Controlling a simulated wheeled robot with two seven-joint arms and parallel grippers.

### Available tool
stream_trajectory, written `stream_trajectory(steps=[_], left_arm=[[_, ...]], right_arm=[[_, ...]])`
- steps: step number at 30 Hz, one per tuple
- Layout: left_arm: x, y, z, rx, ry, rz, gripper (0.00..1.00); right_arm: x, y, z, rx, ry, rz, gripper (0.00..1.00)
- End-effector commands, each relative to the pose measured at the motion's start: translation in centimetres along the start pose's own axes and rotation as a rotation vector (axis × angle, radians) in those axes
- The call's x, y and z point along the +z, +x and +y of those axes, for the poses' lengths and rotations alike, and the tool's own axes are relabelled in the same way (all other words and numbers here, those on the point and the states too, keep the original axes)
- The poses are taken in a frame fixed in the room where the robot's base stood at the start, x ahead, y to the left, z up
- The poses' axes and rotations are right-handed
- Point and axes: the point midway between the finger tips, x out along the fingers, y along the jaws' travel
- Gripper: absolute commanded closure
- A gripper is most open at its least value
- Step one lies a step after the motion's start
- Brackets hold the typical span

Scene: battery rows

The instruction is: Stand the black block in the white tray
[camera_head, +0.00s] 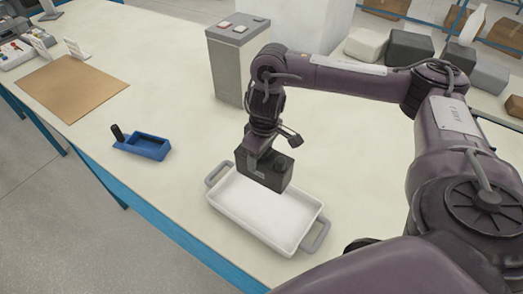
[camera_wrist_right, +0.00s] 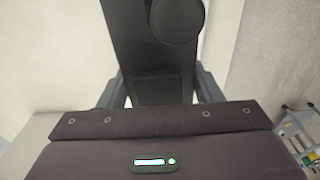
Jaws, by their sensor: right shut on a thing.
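The white tray (camera_head: 262,214) with grey handles lies on the table in the lower middle of the head view. The black block (camera_head: 272,180) is over the tray's far part, and I cannot tell whether its lower edge touches the tray floor. My right gripper (camera_head: 265,160) is shut on the black block from above. In the right wrist view the block (camera_wrist_right: 150,55) sits between the two fingers (camera_wrist_right: 160,92), with a round knob at its top right. My left gripper is not in view.
A grey box with buttons (camera_head: 234,65) stands behind the tray. A small blue tray (camera_head: 146,146) with a black upright piece lies to the left. A brown board (camera_head: 72,88) is at the far left. Several grey blocks (camera_head: 409,47) stand at the back right. Table is clear around the white tray's left.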

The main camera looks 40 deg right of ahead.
Motion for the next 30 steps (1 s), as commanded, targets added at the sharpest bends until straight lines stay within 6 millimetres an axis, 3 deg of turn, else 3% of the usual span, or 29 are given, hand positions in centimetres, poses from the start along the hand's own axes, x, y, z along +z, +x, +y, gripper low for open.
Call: stream_trajectory(steps=[3, 7, 11, 16, 19, 30], left_arm=[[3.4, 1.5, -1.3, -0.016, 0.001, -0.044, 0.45], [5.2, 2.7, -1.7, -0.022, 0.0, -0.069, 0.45], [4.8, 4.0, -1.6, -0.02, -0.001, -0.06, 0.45], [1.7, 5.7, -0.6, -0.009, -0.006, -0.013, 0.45], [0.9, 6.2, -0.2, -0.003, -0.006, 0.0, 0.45], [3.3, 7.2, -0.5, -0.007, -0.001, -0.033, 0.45]], right_arm=[[0.3, 3.1, -0.1, -0.002, 0.002, 0.0, 1.0], [0.5, 5.8, 0.0, -0.002, 0.004, 0.001, 1.0], [0.7, 8.6, -0.1, -0.002, 0.003, 0.002, 1.0], [1.0, 11.9, 0.0, -0.001, 0.003, 0.003, 1.0], [1.1, 13.1, 0.0, 0.0, 0.003, 0.004, 1.0], [1.3, 15.3, 0.1, 0.001, 0.004, 0.003, 1.0]])
